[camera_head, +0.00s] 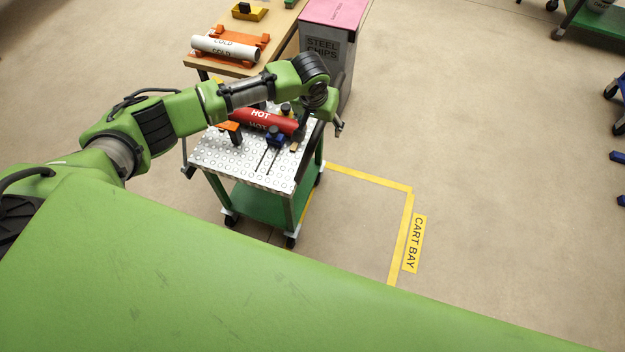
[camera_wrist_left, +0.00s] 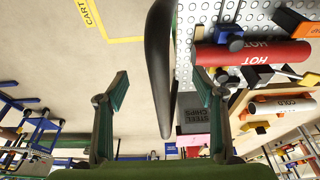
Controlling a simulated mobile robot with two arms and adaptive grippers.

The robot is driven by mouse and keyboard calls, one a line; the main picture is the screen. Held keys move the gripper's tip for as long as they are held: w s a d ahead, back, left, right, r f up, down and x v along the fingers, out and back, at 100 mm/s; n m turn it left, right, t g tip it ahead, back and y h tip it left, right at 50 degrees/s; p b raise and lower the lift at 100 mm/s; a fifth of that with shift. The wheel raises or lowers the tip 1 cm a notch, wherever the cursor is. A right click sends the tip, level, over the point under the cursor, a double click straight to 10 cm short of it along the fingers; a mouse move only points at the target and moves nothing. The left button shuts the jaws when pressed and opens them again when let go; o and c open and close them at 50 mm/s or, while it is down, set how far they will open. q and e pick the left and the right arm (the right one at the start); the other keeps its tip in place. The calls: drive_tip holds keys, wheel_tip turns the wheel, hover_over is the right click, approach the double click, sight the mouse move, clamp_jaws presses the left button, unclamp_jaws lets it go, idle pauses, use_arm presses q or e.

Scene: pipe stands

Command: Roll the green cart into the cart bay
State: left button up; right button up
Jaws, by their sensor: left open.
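The green cart (camera_head: 262,205) stands upright with a studded metal top (camera_head: 230,155) and a green lower shelf. The cart bay is marked by yellow floor lines (camera_head: 405,225) and a CART BAY label (camera_head: 414,243), to the right of the cart. The label also shows in part in the left wrist view (camera_wrist_left: 88,17). My left gripper (camera_head: 338,127) is at the cart's right side. In the left wrist view the cart's black handle bar (camera_wrist_left: 158,60) appears between its open fingers; I cannot tell whether they touch. My right gripper is out of view.
A red HOT pipe (camera_head: 262,117) lies on the cart's top. Behind stand a wooden table with a white COLD pipe (camera_head: 226,48) and a pink-topped STEEL CHIPS bin (camera_head: 335,15). The floor right of the cart is clear; other carts are at the far right.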

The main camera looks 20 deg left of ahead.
use_arm(q)
clamp_jaws()
drive_tip(key=d+p, duration=0.1)
drive_tip(key=d, duration=0.7)
drive_tip(key=shift+d+p, duration=0.2)
drive_tip(key=shift+p, duration=0.1)
idle(0.3)
